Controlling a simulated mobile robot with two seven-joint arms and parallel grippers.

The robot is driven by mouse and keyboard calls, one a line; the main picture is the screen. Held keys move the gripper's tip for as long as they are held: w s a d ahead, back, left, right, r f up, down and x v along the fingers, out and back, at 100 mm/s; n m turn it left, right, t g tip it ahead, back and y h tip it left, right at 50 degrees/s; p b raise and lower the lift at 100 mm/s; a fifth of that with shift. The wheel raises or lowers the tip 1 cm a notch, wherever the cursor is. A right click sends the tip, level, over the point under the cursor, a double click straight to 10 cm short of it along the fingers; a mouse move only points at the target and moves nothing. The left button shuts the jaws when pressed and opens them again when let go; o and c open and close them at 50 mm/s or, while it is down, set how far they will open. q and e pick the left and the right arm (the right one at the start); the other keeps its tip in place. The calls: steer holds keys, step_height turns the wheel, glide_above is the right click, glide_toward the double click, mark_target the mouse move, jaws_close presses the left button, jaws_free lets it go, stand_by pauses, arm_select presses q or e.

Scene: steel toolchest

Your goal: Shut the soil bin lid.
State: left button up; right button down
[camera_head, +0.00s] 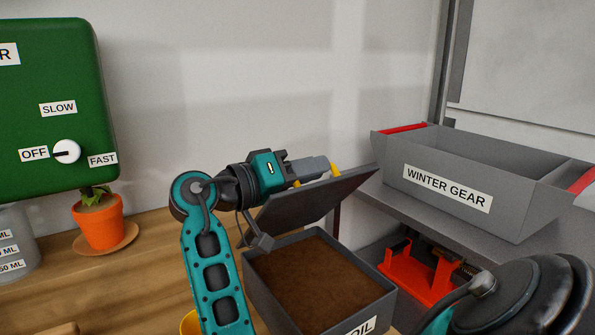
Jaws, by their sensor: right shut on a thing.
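The soil bin (371,307) is a grey open box filled with brown soil, at the lower middle. Its label is partly cut off by the bottom edge. The dark grey lid (322,200) is raised and tilted above the bin's back, leaving the soil uncovered. My right gripper (312,168) is at the lid's upper side and shut on it, by a yellow part (335,171) that looks like a handle. The fingers hide part of this yellow piece, so the exact grip is not clear. My left gripper is not in view.
A grey winter gear bin (447,189) stands on a shelf right of the lid. A red-orange object (418,277) lies below that shelf. An orange flower pot (100,226) and a green box with a dial (48,120) are on the left. Bare wood (150,275) shows between.

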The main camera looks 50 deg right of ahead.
steer(key=shift+s+a+f+m+b, duration=0.3)
steer(key=shift+s+f+m+b, duration=0.3)
steer(key=shift+s+f+b, duration=0.25)
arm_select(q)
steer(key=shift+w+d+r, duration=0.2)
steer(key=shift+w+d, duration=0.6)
arm_select(e)
steer(key=shift+s, duration=0.15)
steer(key=c, duration=1.2)
jaws_free()
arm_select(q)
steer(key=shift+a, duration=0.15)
arm_select(e)
steer(key=shift+o, duration=0.2)
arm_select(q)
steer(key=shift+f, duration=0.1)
arm_select(e)
steer(key=shift+a, duration=0.1)
